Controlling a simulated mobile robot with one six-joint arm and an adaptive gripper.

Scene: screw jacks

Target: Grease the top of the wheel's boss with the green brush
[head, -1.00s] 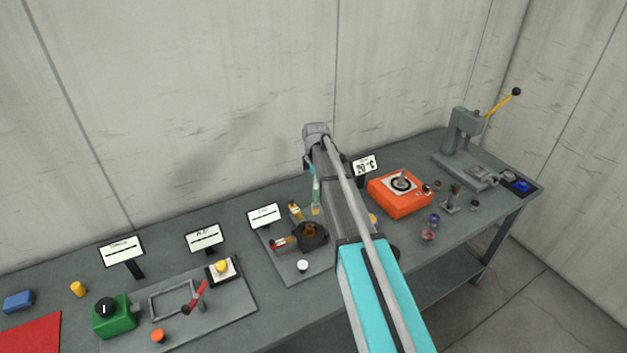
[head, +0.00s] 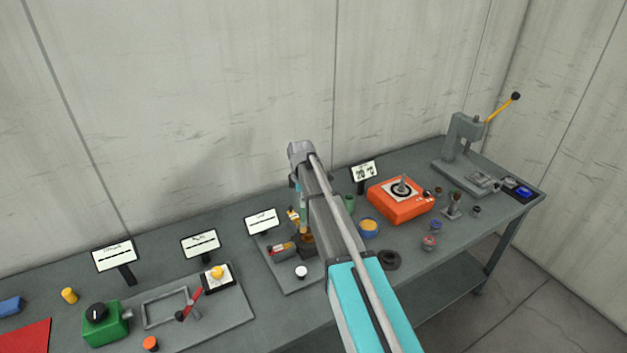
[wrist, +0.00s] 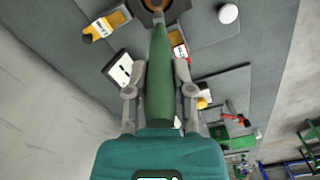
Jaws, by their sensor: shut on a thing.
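My gripper (wrist: 160,75) is shut on the green brush (wrist: 160,85), whose long handle lies between the fingers in the wrist view. The bristle end is over a dark round part with a brown middle, at the top edge of the wrist view (wrist: 147,16); this looks like the wheel. In the head view it is a dark shape (head: 308,249), mostly hidden behind my arm. I cannot tell whether the bristles touch its boss.
A blue-rimmed tub with yellowish content (head: 369,228), a black ring (head: 389,260) and an orange hotplate-like box (head: 398,207) stand right of my arm. A yellow-handled tool (head: 293,218), a red item (head: 282,249) and a white knob (head: 301,272) are close on the left.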

